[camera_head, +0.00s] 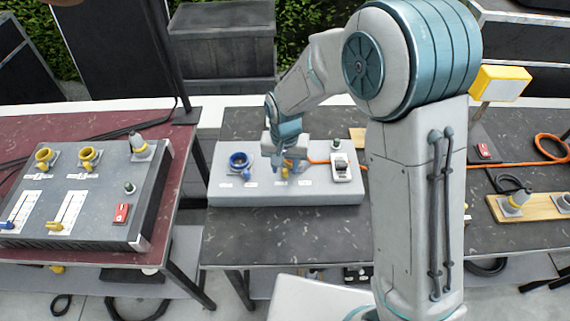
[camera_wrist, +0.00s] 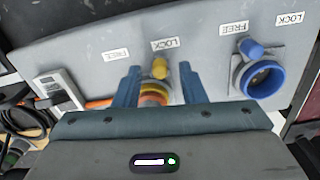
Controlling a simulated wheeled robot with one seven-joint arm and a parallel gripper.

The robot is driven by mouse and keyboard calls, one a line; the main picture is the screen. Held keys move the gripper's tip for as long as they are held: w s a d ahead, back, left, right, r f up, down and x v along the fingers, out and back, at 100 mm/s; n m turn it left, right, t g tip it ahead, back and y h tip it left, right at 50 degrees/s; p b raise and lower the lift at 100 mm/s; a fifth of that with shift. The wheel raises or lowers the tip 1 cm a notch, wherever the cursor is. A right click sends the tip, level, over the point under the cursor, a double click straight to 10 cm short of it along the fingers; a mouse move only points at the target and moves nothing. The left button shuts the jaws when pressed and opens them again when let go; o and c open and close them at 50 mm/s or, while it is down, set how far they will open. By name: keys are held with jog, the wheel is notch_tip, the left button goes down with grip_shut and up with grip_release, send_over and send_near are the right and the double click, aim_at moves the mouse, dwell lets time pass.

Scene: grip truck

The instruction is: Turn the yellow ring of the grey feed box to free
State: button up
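The grey feed box (camera_head: 225,190) lies on the middle table. Its yellow ring (camera_wrist: 153,96) has a yellow knob (camera_wrist: 160,68), which sits nearer the LOCK label (camera_wrist: 165,43) than the FREE label (camera_wrist: 115,55). In the head view the yellow ring (camera_head: 287,166) is partly hidden by my gripper (camera_head: 277,165). My gripper (camera_wrist: 160,72) is open, with one finger on each side of the ring; I cannot tell whether they touch it. An orange plug or cable (camera_wrist: 99,103) meets the yellow socket; the lower ring is hidden by my gripper.
A blue ring (camera_wrist: 262,77) with its own knob sits beside the yellow one on the box. A white switch unit (camera_head: 342,168) stands at the other end. The orange cable (camera_head: 482,165) runs right across the table. Another panel (camera_head: 90,190) stands on the left table.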

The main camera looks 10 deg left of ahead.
jog(key=shift+f, duration=0.4)
jog(key=shift+c, duration=0.3)
grip_shut()
jog(key=shift+d, duration=0.15)
jog(key=d+n+b, duration=0.1)
jog(key=n, duration=0.1)
jog(key=d+n+b, duration=0.1)
jog(key=n, duration=0.2)
jog(key=d+n+b, duration=0.1)
jog(key=shift+w+n, duration=0.25)
jog(key=shift+n, duration=0.15)
jog(key=shift+w+d+n, duration=0.2)
jog(key=shift+d+n, duration=0.1)
jog(key=shift+n, duration=0.5)
jog(key=shift+w+d+n, duration=0.15)
jog(key=shift+d+n, duration=0.15)
jog(key=shift+n, duration=0.5)
